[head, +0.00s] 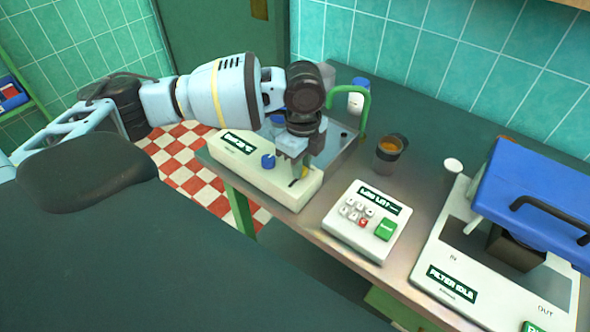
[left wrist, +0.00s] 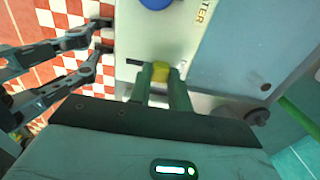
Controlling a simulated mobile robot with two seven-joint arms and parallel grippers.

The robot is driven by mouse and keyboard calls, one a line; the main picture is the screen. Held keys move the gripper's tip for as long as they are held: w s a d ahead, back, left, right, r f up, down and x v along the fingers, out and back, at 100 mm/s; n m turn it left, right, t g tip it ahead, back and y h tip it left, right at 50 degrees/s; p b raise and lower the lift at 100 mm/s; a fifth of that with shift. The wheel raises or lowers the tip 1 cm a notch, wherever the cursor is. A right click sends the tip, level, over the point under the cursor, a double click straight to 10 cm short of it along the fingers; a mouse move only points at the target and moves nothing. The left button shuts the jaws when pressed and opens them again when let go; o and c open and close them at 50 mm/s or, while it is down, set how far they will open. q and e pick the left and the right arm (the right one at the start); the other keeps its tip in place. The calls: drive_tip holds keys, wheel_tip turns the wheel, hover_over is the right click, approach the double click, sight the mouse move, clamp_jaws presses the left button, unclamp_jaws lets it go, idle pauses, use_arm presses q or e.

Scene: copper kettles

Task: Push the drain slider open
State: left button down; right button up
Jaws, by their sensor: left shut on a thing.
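The drain slider is a small yellow tab (left wrist: 160,72) at a dark slot in the top of a white panel (head: 246,165), near its front right end. My left gripper (head: 293,175) reaches down over the panel and is shut on the tab, with a finger on each side in the left wrist view (left wrist: 161,85). In the head view the gripper hides most of the tab. My right gripper (left wrist: 103,36) shows at the left of the left wrist view, empty with its fingers apart, over the checkered floor; it is outside the head view.
A blue knob (head: 268,161) stands on the panel left of my left gripper. A green spout (head: 364,103) rises behind. To the right are a keypad box (head: 364,221), a cup of amber liquid (head: 390,150) and a blue-lidded filter machine (head: 535,200).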

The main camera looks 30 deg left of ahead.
use_arm(q)
drive_tip(key=shift+w, duration=0.25)
drive_tip(key=c, duration=1.3)
unclamp_jaws()
drive_tip(key=shift+w, duration=0.1)
drive_tip(key=shift+r, duration=0.35)
wheel_tip(320, 180, up, 7)
drive_tip(key=shift+r, duration=0.1)
